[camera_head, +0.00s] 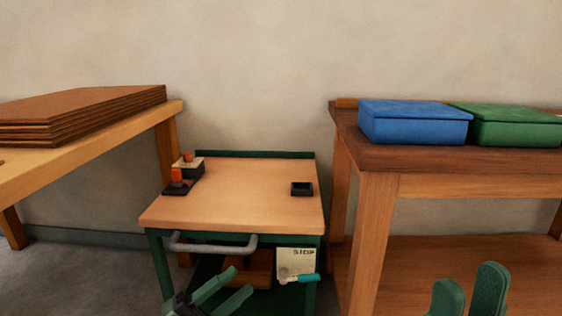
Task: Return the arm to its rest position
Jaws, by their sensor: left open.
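My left gripper (236,282) shows at the bottom, left of centre, in front of the small cart (230,205). Its two green fingers are apart, with nothing between them. It appears just below the cart's grey handle (212,245) in the picture; whether it is close to the cart is hard to tell. My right gripper (469,283) shows at the bottom right, in front of the right bench. Its two green fingertips point up and stand apart, with nothing seen between them. The rest of both arms is out of view.
A wooden table (95,147) with stacked brown sheets (85,112) stands left. The wooden bench (375,157) on the right carries a blue box (413,124) and a green box (515,127). Orange-topped items (180,182) and a small black tray (301,189) sit on the cart.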

